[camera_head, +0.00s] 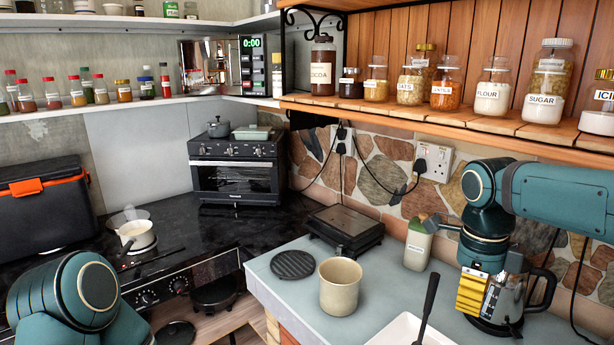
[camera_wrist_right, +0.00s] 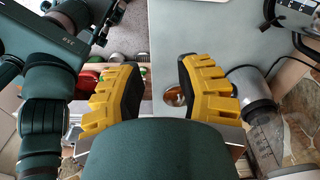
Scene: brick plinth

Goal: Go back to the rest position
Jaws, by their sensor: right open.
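My right gripper (camera_head: 488,298) hangs at the right of the head view, fingers pointing down, above or in front of the grey counter and near a dark kettle-like jug. In the right wrist view its two yellow ribbed fingers (camera_wrist_right: 158,88) are spread apart with nothing between them. My right arm comes in from the right edge, bent at the wrist. A part of my left arm shows at the lower left of the head view; its gripper is out of view.
The jug (camera_head: 541,288) stands close to my right gripper. A wooden shelf (camera_head: 400,112) with jars hangs above.

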